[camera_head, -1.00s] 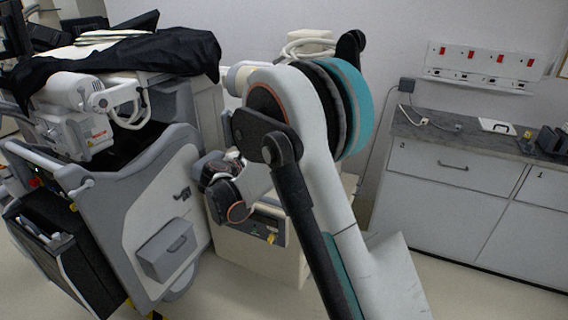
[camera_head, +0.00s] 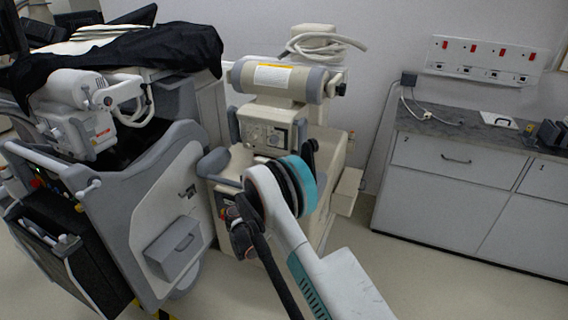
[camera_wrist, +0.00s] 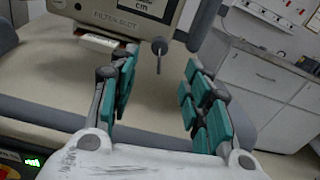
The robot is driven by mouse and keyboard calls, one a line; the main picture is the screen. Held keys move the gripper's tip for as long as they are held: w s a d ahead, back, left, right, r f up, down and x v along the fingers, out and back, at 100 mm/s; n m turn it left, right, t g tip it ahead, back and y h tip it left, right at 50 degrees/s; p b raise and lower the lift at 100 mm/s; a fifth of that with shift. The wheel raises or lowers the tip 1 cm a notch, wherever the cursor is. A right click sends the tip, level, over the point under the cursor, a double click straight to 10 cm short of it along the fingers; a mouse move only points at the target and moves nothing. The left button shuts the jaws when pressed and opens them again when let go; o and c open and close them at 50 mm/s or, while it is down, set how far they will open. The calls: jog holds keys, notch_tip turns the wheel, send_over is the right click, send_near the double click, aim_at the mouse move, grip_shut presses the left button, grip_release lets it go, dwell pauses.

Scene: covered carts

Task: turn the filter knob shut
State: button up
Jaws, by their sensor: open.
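In the wrist view, a small grey knob (camera_wrist: 159,45) with a rounded head sits at the lower edge of a beige housing (camera_wrist: 138,21) marked "FILTER SLOT"; I take it as the filter knob. My gripper (camera_wrist: 159,65) is open, with its teal-padded fingers apart on either side of the knob's line. Nothing is between the pads, and the knob appears beyond the fingertips; the exact gap cannot be told. In the head view, the beige unit with a control panel (camera_head: 268,134) stands behind my arm.
A cylinder (camera_head: 278,80) with a yellow-white label lies above the panel. A grey cart (camera_head: 150,215) partly covered by a black cloth (camera_head: 180,48) stands at left. A drawer cabinet (camera_head: 455,190) stands at right. Open floor lies between the unit and the cabinet.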

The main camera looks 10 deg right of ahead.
jog(key=shift+b+x, duration=1.65)
jog(key=shift+x, duration=4.2)
grip_shut()
